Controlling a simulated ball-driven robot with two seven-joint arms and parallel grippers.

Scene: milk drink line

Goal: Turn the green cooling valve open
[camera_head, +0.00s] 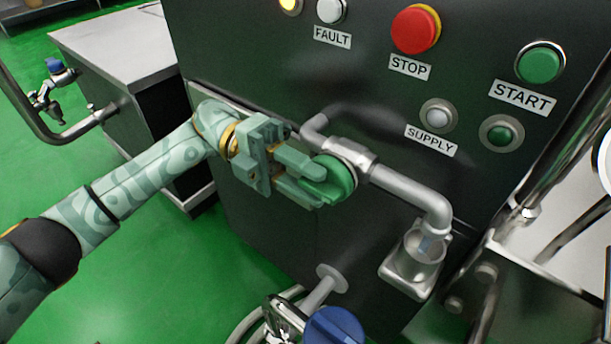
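The green cooling valve (339,182) is a round green knob on the grey pipe at the front of the dark machine panel. My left gripper (313,188) reaches it from the left, with its fingertips at the knob's front. The two fingers are apart, one above the other, with part of the green knob between their tips. They overlap the knob and hide part of it. I cannot tell whether they are clamped on it or only around it. My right gripper is not in view.
The panel above carries a red STOP button (415,29), a green START button (540,63) and a SUPPLY lamp (437,116). The pipe bends down to a clear sight cup (420,258). A blue knob (334,326) is below. A steel-topped cabinet (120,45) stands left.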

